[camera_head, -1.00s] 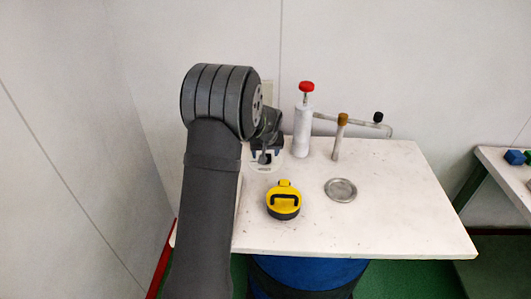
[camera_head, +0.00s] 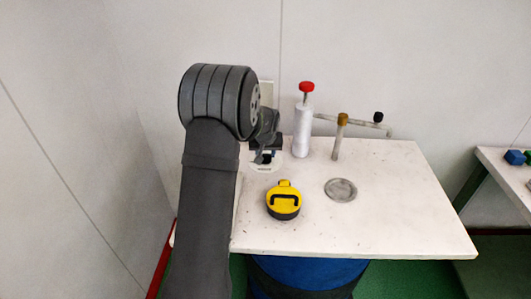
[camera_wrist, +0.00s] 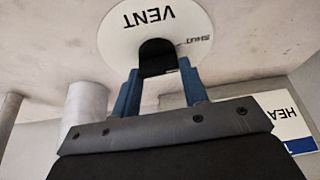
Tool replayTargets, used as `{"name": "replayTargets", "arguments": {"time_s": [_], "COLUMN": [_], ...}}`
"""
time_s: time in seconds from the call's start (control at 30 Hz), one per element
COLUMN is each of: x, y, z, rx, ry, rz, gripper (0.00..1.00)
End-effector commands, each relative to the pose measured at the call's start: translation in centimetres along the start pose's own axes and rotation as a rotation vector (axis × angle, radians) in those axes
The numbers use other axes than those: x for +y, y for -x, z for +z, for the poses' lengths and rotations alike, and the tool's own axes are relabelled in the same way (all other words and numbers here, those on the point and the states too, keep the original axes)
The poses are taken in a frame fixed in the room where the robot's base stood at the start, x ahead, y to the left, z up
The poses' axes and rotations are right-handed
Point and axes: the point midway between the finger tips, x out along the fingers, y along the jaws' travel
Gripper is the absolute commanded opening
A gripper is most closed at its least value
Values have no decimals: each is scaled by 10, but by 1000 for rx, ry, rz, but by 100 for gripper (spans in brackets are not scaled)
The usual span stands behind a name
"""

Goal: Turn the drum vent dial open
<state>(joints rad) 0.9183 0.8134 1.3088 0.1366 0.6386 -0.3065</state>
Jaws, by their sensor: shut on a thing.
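The vent dial is a white disc (camera_wrist: 185,18) printed VENT, with a SHUT mark at its right edge in the wrist view. Its black knob (camera_wrist: 157,58) is at the disc's middle, close to a short line by the SHUT mark. My gripper (camera_wrist: 160,72) is shut on this knob, with one blue finger on each side. In the head view my gripper (camera_head: 266,156) is over the dial disc (camera_head: 263,168) at the back left of the table top. The arm partly hides the dial there.
A yellow-and-black lidded piece (camera_head: 284,200) sits in front of the dial. A white cylinder with a red knob (camera_head: 302,130) and a brown-capped post (camera_head: 339,138) stand to the right. A round metal plate (camera_head: 341,190) lies flat. The table's front right (camera_head: 410,225) is clear.

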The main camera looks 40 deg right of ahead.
Motion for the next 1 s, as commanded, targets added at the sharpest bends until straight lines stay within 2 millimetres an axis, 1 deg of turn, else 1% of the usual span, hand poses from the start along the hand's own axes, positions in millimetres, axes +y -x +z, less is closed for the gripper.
{"name": "replayTargets", "arguments": {"time_s": [0.27,1.0], "x": [-2,-4], "y": [0,-1], "z": [0,-1], "rx": [-1,-1], "ry": [-196,-844], "rz": [84,353], "gripper": [17,17]}}
